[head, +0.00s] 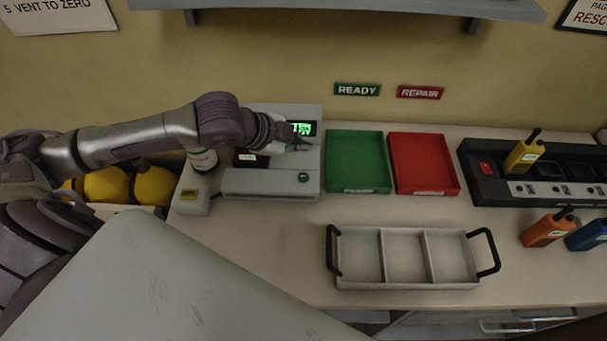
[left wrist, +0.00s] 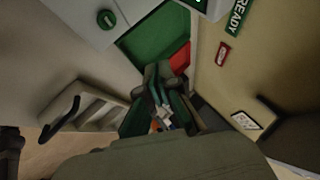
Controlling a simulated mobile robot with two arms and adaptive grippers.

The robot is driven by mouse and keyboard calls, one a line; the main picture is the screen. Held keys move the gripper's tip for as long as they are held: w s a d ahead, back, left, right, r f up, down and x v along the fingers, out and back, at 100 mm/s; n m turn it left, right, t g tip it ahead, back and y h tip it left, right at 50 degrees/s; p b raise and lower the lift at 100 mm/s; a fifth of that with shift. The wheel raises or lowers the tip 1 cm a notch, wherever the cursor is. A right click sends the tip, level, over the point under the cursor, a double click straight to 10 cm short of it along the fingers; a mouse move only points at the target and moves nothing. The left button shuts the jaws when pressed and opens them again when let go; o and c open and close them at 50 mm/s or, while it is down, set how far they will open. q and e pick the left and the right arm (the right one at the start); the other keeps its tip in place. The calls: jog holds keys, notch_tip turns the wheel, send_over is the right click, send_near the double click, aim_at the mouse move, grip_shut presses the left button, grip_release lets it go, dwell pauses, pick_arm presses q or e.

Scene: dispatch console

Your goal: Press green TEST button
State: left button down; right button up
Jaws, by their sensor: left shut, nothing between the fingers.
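The green TEST button (head: 303,177) sits on the sloped front of a light grey console unit (head: 262,184). It also shows in the left wrist view as a round green button (left wrist: 106,19) near the top left. My left arm reaches in from the left over the unit. My left gripper (head: 303,146) is shut and empty, above the unit's upper part by the lit green display (head: 302,128). It is beyond the button and apart from it. Its fingers also show in the left wrist view (left wrist: 165,115). My right gripper is not in view.
Green (head: 357,160) and red (head: 423,163) trays lie right of the unit. A divided tray with black handles (head: 405,286) stands in front. A charger (head: 480,190) holds a yellow radio (head: 524,152). A small white box (head: 193,202) stands left. A shelf (head: 350,9) hangs above.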

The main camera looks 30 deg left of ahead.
aim_at(301, 178)
pick_arm(q)
jog(key=f+b, duration=0.3)
jog(key=shift+w+f, duration=0.1)
jog(key=shift+w, duration=0.15)
notch_tip(301, 178, down, 3)
jog(key=b, duration=0.3)
jog(key=shift+f+b, duration=0.2)
jog(key=shift+b, duration=0.2)
jog(key=shift+f+b, duration=0.45)
jog(key=shift+f, duration=0.7)
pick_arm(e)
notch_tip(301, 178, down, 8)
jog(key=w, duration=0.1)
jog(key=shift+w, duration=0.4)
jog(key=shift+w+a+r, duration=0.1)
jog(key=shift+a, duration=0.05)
pick_arm(q)
jog(key=shift+f, duration=0.4)
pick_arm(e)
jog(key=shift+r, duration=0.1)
